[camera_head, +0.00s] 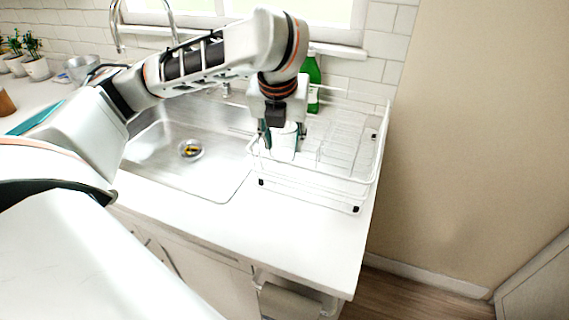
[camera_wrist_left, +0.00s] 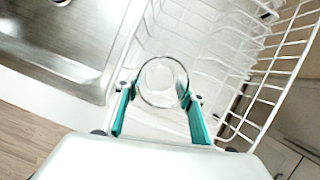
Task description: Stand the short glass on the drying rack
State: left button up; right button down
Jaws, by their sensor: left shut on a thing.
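The short glass (camera_wrist_left: 162,82) is clear and round-rimmed, seen from above in the left wrist view. My left gripper (camera_wrist_left: 160,98) is shut on it, with a teal finger on each side. In the head view the glass (camera_head: 284,143) looks pale and hangs upright between the fingers of my left gripper (camera_head: 284,134), over the left part of the white wire drying rack (camera_head: 372,165). The rack also shows in the left wrist view (camera_wrist_left: 272,112). Whether the glass base touches the rack cannot be told. My right gripper is not in view.
A steel sink (camera_head: 215,180) lies left of the rack. A green bottle (camera_head: 312,72) stands behind the rack, near the window. Potted plants (camera_head: 36,68) and a clear container (camera_head: 78,68) stand at the far left. The white counter (camera_head: 300,240) in front is clear.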

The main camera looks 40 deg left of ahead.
aim_at(283, 157)
pick_arm(q)
jog(key=shift+f, duration=0.95)
notch_tip(283, 157, down, 3)
jog(key=shift+f+b, duration=0.2)
jog(key=shift+b, duration=0.85)
jog(key=shift+r, duration=0.1)
jog(key=shift+c, duration=0.8)
jog(key=shift+r, duration=0.1)
jog(key=o, duration=1.6)
